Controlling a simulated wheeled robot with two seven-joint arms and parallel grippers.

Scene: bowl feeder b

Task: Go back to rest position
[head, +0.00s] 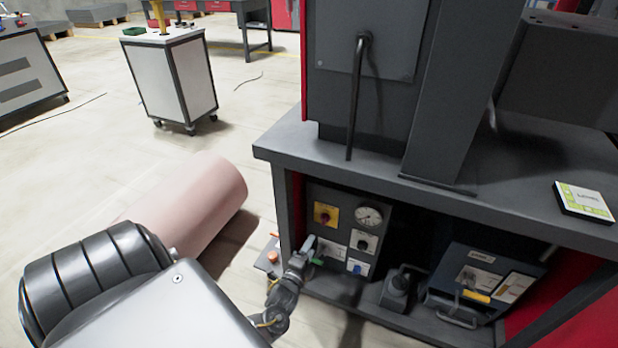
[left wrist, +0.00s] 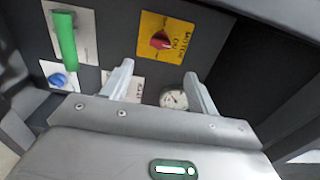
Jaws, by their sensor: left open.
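My left gripper (head: 306,250) is in front of the dark control panel (head: 343,204) under the workbench. In the left wrist view my left gripper (left wrist: 158,82) has its two fingers spread with nothing between them. A green handle (left wrist: 66,40) shows on the panel in the left wrist view, apart from the fingers. Whether the fingertips touch the panel cannot be told. My right gripper is not in view.
The workbench (head: 282,142) overhangs the panel. A dark grey device (head: 398,290) and a blue-grey box (head: 480,280) stand on its lower shelf. A pink cylinder (head: 195,205) lies on the floor at left. A wheeled cabinet (head: 170,80) stands farther back, with open floor around it.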

